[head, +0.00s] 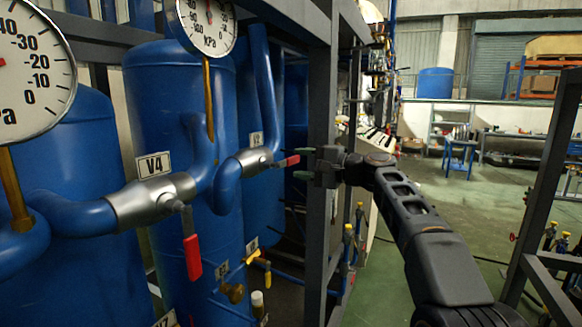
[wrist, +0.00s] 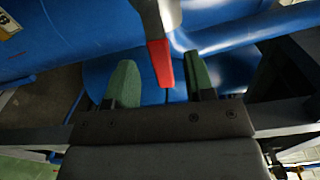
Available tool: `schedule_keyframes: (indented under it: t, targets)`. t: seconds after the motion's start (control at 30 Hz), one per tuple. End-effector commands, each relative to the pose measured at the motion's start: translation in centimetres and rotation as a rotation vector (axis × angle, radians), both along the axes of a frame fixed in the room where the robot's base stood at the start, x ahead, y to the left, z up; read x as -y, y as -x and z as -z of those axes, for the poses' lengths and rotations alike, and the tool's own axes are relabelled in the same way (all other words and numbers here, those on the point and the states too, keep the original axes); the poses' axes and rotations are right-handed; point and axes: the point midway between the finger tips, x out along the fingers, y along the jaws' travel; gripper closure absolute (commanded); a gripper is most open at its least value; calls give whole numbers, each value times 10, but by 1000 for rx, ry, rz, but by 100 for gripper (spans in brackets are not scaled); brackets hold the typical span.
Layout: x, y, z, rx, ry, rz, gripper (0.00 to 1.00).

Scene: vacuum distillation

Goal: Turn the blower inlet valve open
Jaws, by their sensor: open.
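My gripper (head: 302,163) is open, with its two green fingertips pointing left at a red valve handle (head: 288,161). This handle sits on a silver valve body (head: 256,160) in a blue pipe, and points right towards my gripper. In the wrist view, the red handle (wrist: 160,63) reaches down between the two fingertips of my gripper (wrist: 162,84), with a gap on each side. A nearer valve labelled V4 (head: 150,203) has a red handle (head: 192,257) hanging down. No label I can read names the blower inlet valve.
Blue tanks (head: 170,100) stand behind the pipes. Two round pressure gauges (head: 205,22) are at the upper left. A dark frame post (head: 318,230) stands close by my gripper. Yellow-handled valves (head: 262,262) sit lower down. Green floor (head: 460,220) lies open to the right.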

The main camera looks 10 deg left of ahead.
Motion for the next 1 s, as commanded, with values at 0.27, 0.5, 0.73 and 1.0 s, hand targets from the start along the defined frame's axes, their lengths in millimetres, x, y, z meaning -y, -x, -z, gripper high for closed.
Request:
schedule_keyframes:
  t: [0.27,0.5,0.73,1.0]
  targets:
    - [56,17,2,1,0,2,51]
    - [85,27,1,1,0,1,51]
    - [95,30,0,0,0,-2,51]
    - [95,30,0,0,0,-2,51]
